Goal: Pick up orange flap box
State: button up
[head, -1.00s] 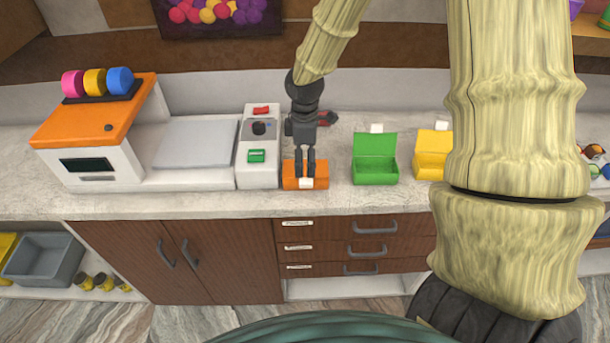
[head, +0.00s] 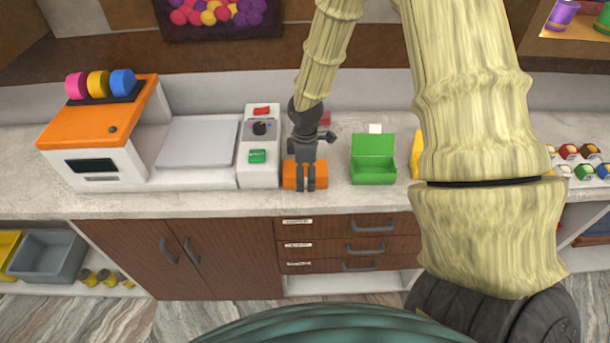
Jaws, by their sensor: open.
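The orange flap box (head: 290,176) sits on the counter near its front edge, just right of the white control unit. My gripper (head: 305,185) points down in front of and over the box, its two dark fingers covering the middle of it. Orange shows on both sides of the fingers and a little between them. The gripper is open. The box's white tab is hidden now, and I cannot tell whether the fingers touch the box.
A green open box (head: 374,170) stands to the right, with a yellow box (head: 416,155) partly behind my arm. The control unit (head: 258,170) with red and green buttons is close on the left, beside a scale (head: 197,142). Drawers (head: 345,225) lie below the counter edge.

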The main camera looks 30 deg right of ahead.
jog(key=shift+f, duration=0.1)
jog(key=c, duration=0.8)
